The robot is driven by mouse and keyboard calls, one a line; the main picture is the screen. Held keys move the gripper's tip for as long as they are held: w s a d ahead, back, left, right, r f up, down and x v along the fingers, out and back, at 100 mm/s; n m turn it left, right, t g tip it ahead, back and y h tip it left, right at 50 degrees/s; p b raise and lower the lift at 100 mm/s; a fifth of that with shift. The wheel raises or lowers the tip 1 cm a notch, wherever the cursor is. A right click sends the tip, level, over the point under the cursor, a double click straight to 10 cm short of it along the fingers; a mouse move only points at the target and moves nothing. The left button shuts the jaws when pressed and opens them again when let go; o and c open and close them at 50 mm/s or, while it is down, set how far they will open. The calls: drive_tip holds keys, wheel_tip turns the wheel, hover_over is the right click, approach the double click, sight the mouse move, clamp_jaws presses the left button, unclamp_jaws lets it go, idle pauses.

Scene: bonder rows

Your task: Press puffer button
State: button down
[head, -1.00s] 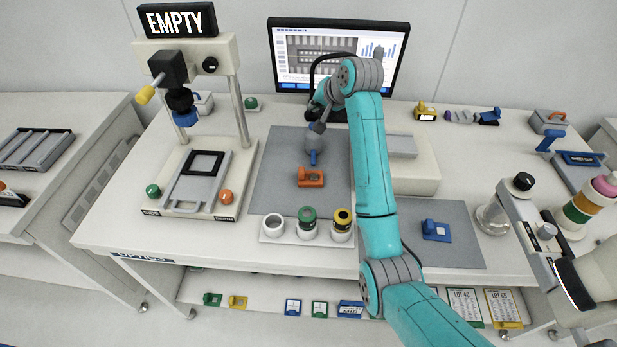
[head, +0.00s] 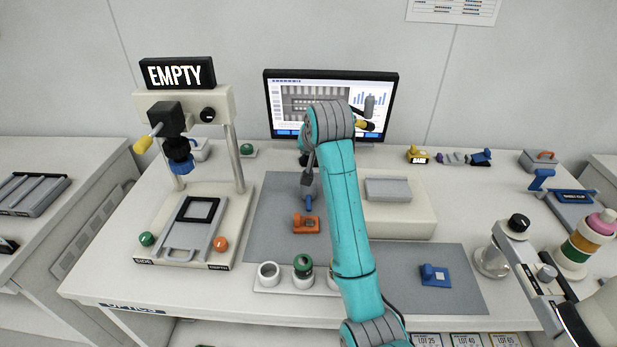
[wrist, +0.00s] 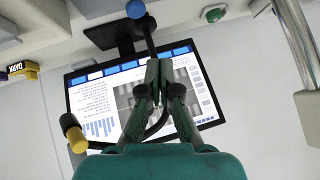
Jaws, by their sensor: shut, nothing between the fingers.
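A press stand with an EMPTY sign (head: 178,73) stands on the left of the bench. Its base carries a green button (head: 146,239) at the left and an orange button (head: 220,244) at the right. My gripper (wrist: 163,75) is shut and empty in the wrist view, pointing past the monitor. In the head view it hangs above the grey mat, right of the stand and away from both buttons. A blue-ended dark rod (wrist: 135,10) shows beyond the fingers; whether it touches them is unclear.
The monitor (head: 285,78) stands behind my arm. An orange block (head: 306,223) lies on the grey mat (head: 265,225). Ringed cups (head: 269,275) stand at the front edge. A blue block (head: 434,275) lies on the right mat. The stand's silver post (head: 234,160) rises left of my gripper.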

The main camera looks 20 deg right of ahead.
drive_tip(key=s+r+h, duration=0.2)
drive_tip(key=s, duration=0.3)
drive_tip(key=shift+s+a+r+h, duration=0.2)
drive_tip(key=shift+a+r+h, duration=0.1)
drive_tip(key=shift+a, duration=0.1)
drive_tip(key=shift+f, duration=0.1)
drive_tip(key=shift+s+a+f+x, duration=0.1)
drive_tip(key=shift+s+f+x, duration=0.2)
drive_tip(key=shift+x, duration=1.85)
drive_tip(key=shift+s+a+f+x, duration=0.1)
drive_tip(key=shift+s+f+x, duration=0.15)
drive_tip(key=shift+x, duration=1.9)
drive_tip(key=shift+s+a+f+x, duration=0.1)
drive_tip(key=shift+s+f+x, duration=0.2)
drive_tip(key=shift+x, duration=1.85)
drive_tip(key=shift+w, duration=0.1)
